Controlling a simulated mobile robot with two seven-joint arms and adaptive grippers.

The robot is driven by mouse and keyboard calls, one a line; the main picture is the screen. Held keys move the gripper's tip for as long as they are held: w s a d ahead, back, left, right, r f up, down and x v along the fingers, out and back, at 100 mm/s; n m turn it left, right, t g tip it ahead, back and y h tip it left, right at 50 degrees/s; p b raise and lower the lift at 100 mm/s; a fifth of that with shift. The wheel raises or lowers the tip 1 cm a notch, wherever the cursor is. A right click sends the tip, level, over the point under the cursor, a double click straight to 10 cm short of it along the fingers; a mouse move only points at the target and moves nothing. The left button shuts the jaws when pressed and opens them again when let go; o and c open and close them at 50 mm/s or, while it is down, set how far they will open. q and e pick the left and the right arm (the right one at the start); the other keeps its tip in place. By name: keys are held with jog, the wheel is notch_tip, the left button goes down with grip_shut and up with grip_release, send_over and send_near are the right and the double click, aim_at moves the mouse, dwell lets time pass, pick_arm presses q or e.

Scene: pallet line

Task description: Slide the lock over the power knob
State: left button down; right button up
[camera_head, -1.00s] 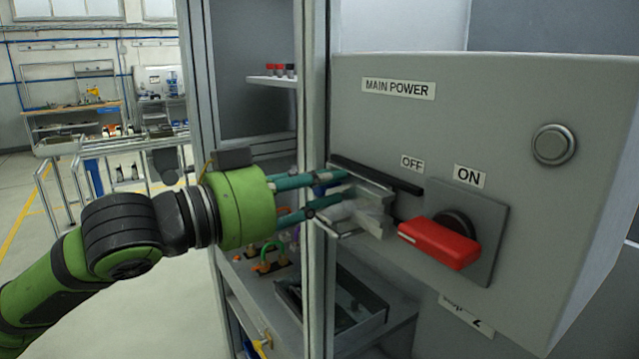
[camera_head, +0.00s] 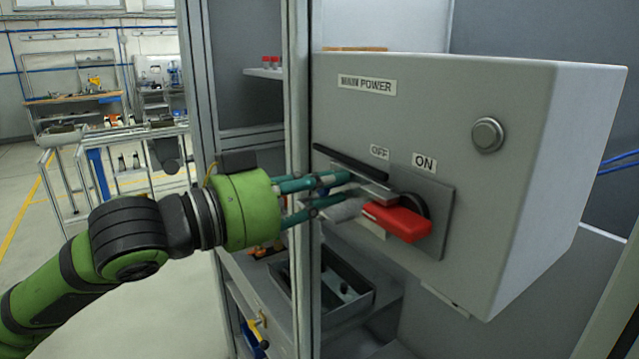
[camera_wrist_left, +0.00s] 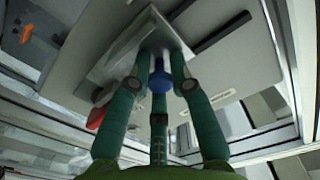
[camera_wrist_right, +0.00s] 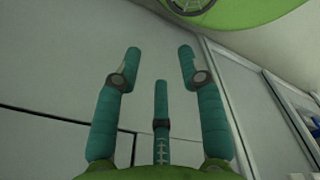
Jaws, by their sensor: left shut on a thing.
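The red power knob (camera_head: 398,221) sits on a grey plate on the box front, under the OFF and ON labels. The metal lock (camera_head: 375,190) lies below a black rail (camera_head: 350,172), at the knob's left end. Its upper plate reaches above the knob's left part; whether they touch is unclear. My left gripper (camera_head: 342,192) is shut on the lock from the left. In the left wrist view the fingers close around a blue grip (camera_wrist_left: 160,82) on the lock, with the red knob (camera_wrist_left: 96,117) at left. My right gripper (camera_wrist_right: 160,65) is open and empty, seen only in its wrist view.
The grey MAIN POWER box (camera_head: 420,110) has a round button (camera_head: 487,135) at right. A cabinet post (camera_head: 300,120) stands close beside my left gripper. A dark tray (camera_head: 350,310) lies on a shelf below.

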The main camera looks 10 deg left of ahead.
pick_arm(q)
jog(key=c, duration=1.4)
grip_release()
jog(key=shift+s+d+r, duration=0.15)
jog(key=shift+s+d, duration=0.1)
jog(key=shift+o, duration=0.2)
jog(key=shift+s+d, duration=0.1)
jog(key=shift+w+a, duration=0.2)
jog(key=shift+a, duration=0.1)
jog(key=v, duration=0.7)
jog(key=shift+s, duration=0.2)
pick_arm(e)
jog(key=shift+w+a, duration=0.6)
jog(key=shift+a, duration=0.05)
pick_arm(q)
jog(key=shift+a, duration=0.1)
jog(key=shift+w, duration=0.1)
